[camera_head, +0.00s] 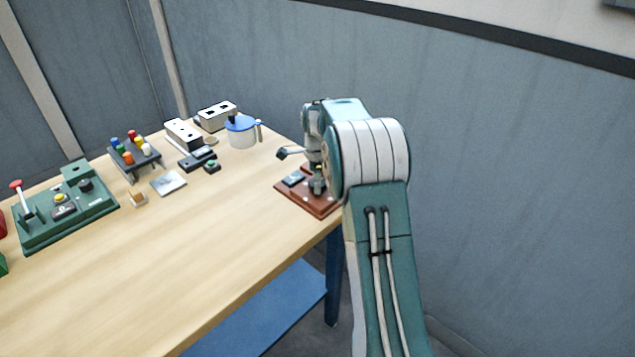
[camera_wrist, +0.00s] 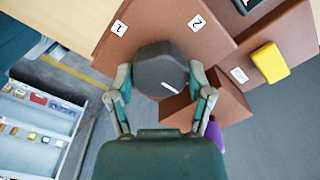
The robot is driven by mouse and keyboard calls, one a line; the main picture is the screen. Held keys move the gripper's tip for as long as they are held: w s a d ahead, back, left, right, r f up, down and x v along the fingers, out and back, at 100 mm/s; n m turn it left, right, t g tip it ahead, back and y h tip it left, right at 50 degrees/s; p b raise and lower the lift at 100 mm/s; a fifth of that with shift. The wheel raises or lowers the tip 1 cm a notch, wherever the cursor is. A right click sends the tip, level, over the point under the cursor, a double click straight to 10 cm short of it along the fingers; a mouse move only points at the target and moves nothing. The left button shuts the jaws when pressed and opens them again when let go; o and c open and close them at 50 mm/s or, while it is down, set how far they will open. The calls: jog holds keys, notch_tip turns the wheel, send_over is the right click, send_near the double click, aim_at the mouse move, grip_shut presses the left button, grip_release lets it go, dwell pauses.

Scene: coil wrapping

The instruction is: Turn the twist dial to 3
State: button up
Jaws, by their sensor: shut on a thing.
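The twist dial (camera_wrist: 158,66) is a dark grey round knob with a short white line pointing to the lower right in the wrist view. It sits on a reddish-brown stepped base (camera_wrist: 160,30), also seen at the table's right corner in the head view (camera_head: 325,208). White labels 1 (camera_wrist: 119,28) and 2 (camera_wrist: 197,22) show beyond the knob. A third label (camera_wrist: 239,75) at the right is too small to read surely. My gripper (camera_wrist: 161,82) is shut on the dial, one finger on each side. In the head view the dial is hard to make out beneath my gripper.
A yellow block (camera_wrist: 270,62) is on the base near the dial. On the table (camera_head: 215,235) stand a green panel with a red-topped lever (camera_head: 75,228), a rack of coloured pegs (camera_head: 135,160), white boxes (camera_head: 184,134) and a blue-lidded jug (camera_head: 241,133). The table's middle front is clear.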

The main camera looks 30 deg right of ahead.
dwell(0.3)
jog(key=o, duration=1.1)
jog(key=shift+w+f, duration=0.1)
jog(key=shift+o, duration=0.2)
notch_tip(320, 180, up, 12)
